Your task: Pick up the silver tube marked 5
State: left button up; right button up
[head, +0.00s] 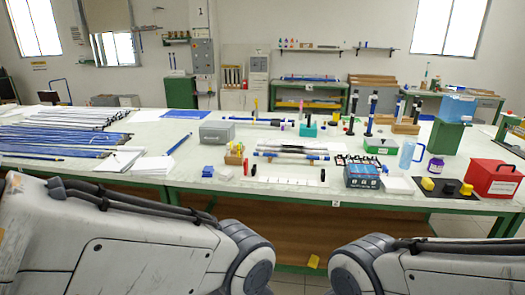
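Several silver and blue rods or tubes (292,149) lie side by side near the middle of the long table (222,180) in the head view. No number on any of them is readable at this size, so I cannot tell which is marked 5. More long silver and blue rods (62,138) lie in rows on the left part of the table. Large grey-white links of both my arms fill the bottom of the view, in front of the table. Neither gripper shows.
A grey box (217,131), a blue box (361,176), a green box (380,146), a blue jug (408,152) and a red box (493,178) stand on the table. Upright stands rise behind the tubes. White sheets (150,167) lie left of centre. A yellow piece (313,261) lies below the table.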

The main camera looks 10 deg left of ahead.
aim_at(302, 147)
jog(key=u, duration=0.35)
jog(key=i, duration=1.25)
jog(key=z, duration=0.35)
